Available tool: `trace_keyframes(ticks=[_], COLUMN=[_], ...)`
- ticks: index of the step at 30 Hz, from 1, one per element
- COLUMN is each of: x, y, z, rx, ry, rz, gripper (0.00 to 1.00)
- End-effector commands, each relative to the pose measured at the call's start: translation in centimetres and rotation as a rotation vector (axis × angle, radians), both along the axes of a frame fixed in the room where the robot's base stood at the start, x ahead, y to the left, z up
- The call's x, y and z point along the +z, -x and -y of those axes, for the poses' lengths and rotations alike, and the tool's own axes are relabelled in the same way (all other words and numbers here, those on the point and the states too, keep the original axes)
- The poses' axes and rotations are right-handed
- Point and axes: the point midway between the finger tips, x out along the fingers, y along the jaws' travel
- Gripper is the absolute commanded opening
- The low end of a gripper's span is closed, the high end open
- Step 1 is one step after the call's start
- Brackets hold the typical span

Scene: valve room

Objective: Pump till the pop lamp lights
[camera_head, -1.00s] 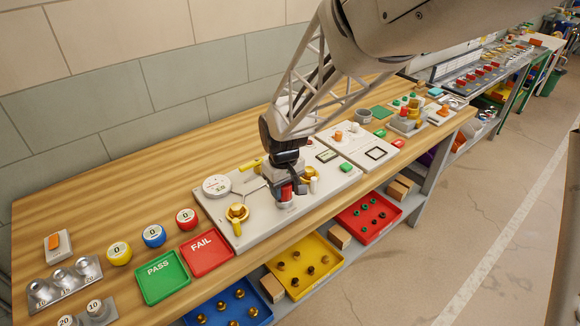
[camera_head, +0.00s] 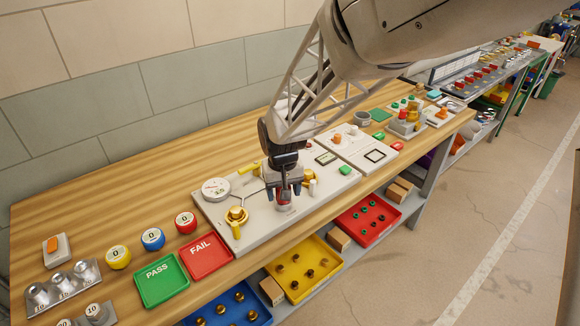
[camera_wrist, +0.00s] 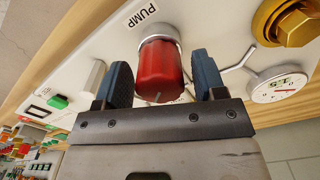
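The red pump knob (camera_wrist: 160,72), beside the PUMP label (camera_wrist: 142,14) in the wrist view, stands on the pale board (camera_head: 268,228). My gripper (camera_head: 283,199) is over it, with the knob between its two blue fingers (camera_wrist: 160,82). The fingers are apart, with a visible gap at each side of the knob. The round gauge (camera_head: 215,188) is left of my gripper; it also shows in the wrist view (camera_wrist: 278,86), but its reading is too small to be sure of. I cannot tell which part is the pop lamp or whether one is lit.
A brass valve with a yellow handle (camera_head: 236,216) is close to the left of my gripper. A white post (camera_head: 312,187) is close at the right. The green PASS tray (camera_head: 160,280) and red FAIL tray (camera_head: 205,256) lie further left. The bench's back strip is clear.

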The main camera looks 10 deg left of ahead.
Motion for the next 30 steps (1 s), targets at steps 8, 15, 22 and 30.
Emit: trace_keyframes(ticks=[8,15,22,30], x=[0.0,0.8,3.2,6.5], y=[0.0,0.0,0.0,0.0], z=[0.0,0.0,0.0,0.0], rx=[0.0,0.0,0.0,0.0], ry=[0.0,0.0,-0.001,0.0], rz=[-0.001,0.001,0.002,0.001], gripper=[0.7,0.7,0.7,0.7])
